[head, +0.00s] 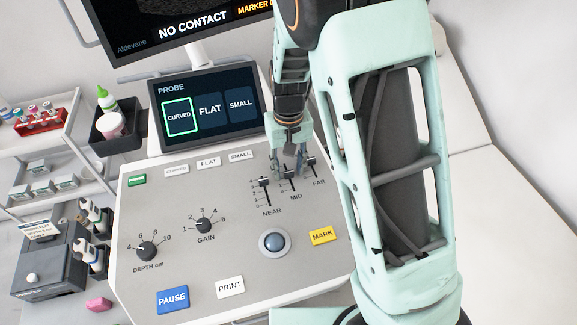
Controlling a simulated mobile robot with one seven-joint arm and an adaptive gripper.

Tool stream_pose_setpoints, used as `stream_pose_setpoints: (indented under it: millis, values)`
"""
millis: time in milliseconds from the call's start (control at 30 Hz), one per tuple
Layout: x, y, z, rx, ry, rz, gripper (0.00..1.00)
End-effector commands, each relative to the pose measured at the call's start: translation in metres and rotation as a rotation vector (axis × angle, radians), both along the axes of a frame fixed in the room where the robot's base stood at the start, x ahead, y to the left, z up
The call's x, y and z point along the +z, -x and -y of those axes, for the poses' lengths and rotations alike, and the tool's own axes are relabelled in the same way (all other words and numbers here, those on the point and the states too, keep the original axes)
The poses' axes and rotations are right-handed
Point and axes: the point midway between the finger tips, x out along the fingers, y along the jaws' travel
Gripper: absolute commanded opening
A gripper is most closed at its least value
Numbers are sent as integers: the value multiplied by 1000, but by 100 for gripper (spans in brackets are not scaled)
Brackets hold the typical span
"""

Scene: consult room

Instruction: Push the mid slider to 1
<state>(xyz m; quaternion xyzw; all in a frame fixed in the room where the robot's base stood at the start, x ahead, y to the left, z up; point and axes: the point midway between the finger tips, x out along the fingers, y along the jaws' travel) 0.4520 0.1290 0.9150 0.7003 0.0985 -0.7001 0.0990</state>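The mid slider (289,173) is the middle one of three dark sliders on the grey console panel, above the label MID. My gripper (291,168) reaches down over the upper part of this slider and partly hides its knob and track. The fingertips are close to the knob, but I cannot tell whether they touch it or how far apart they are. The near slider (264,182) is to the left with its knob high on its track. The far slider (311,161) is to the right, also high. The scale digits are too small to read surely.
My arm covers the panel's right side. The trackball (275,243) and yellow MARK button (322,236) lie below the sliders. The GAIN knob (204,225) is to the left. The probe screen (208,107) stands behind the panel. A white couch (500,190) is at right.

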Motion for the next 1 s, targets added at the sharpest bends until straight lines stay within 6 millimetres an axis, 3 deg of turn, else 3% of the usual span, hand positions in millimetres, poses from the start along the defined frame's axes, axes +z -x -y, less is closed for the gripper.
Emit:
stream_pose_setpoints:
  millis: [233,567,1000]
  values:
    - [-1,0,0,0,0,0,36]
    - [0,0,0,0,0,0,0]
    - [-1,4,1,-2,-2,-1,0]
